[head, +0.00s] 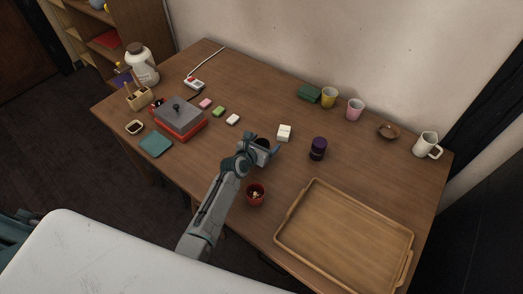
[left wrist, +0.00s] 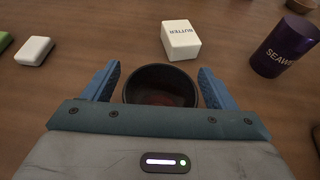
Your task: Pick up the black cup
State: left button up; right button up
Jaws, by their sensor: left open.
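The black cup (left wrist: 160,86) stands on the wooden table, seen from above in the left wrist view with its open mouth showing. It sits between the two blue fingers of my left gripper (left wrist: 160,88), which is open, with one finger on each side of it. I cannot tell whether the fingers touch it. In the head view my left gripper (head: 270,150) is over the middle of the table, and the cup (head: 263,144) is mostly hidden behind it. My right gripper is not in view.
A white butter box (left wrist: 181,40) stands just beyond the cup, and a dark purple seaweed tin (head: 318,149) is to its right. A wooden tray (head: 290,222) lies at the front right. A red-and-grey box (head: 180,120) is at left.

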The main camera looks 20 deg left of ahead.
pick_arm(q)
jog(key=c, duration=1.1)
jog(key=shift+r, duration=0.1)
jog(key=shift+c, duration=0.2)
